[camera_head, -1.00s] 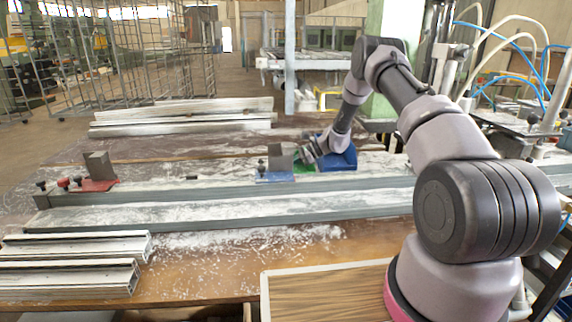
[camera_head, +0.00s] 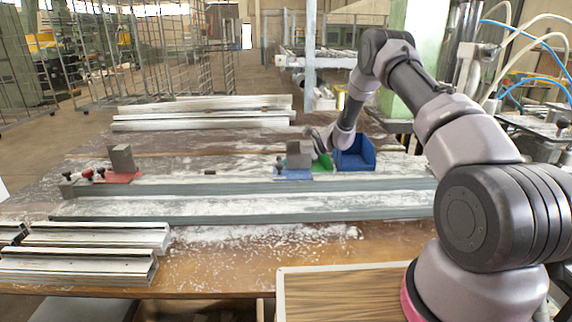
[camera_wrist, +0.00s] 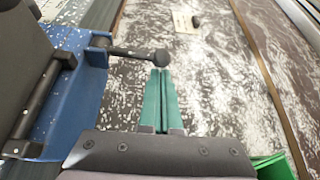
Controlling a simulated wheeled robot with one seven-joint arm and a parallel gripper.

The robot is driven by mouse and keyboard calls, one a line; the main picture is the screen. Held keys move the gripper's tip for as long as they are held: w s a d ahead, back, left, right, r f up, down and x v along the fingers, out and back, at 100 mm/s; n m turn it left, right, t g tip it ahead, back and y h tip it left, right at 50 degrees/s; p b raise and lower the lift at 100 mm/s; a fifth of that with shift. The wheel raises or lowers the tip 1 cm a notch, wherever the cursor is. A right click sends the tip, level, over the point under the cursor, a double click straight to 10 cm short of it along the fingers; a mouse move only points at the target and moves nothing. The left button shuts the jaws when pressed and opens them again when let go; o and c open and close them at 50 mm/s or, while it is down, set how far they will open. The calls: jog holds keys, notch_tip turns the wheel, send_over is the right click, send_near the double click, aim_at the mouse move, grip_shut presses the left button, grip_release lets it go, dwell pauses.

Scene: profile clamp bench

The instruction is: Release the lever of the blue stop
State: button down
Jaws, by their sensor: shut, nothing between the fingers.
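The blue stop (camera_head: 292,174) sits on the near grey profile rail and carries a grey block (camera_head: 299,154). It fills the left side of the wrist view (camera_wrist: 75,95). Its lever (camera_wrist: 130,52) is a dark rod ending in a round black knob (camera_wrist: 160,57), sticking out to the right from the blue bracket. My gripper's teal fingers (camera_wrist: 161,75) are shut together and empty, with their tips just below the knob in the wrist view. I cannot tell if they touch it. In the head view the fingertips are hidden behind the block.
A blue bin (camera_head: 356,157) stands right of the stop, with a green object (camera_head: 322,163) between them. A red stop (camera_head: 122,175) with a grey block is on the rail's left end. Loose profiles (camera_head: 200,110) lie at the back and front left.

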jog(key=shift+w+r+n+t, duration=0.1)
jog(key=shift+r+n+t, duration=0.4)
jog(key=shift+r+t, duration=0.1)
dwell(0.3)
jog(key=shift+n+t, duration=0.8)
jog(key=shift+s+r, duration=0.25)
jog(key=shift+r, duration=0.5)
jog(key=shift+s+r, duration=0.3)
jog(key=shift+r, duration=0.5)
jog(key=shift+s+r, duration=0.25)
jog(key=shift+r, duration=0.5)
jog(key=shift+s+r, duration=0.1)
jog(key=w+d+f, duration=0.1)
jog(key=w+f, duration=0.1)
jog(key=w, duration=0.2)
jog(key=s+d+r, duration=0.2)
jog(key=s+d, duration=0.2)
jog(key=d, duration=0.4)
jog(key=shift+s+d+r, duration=0.2)
jog(key=shift+s+r, duration=0.05)
jog(key=shift+s, duration=0.1)
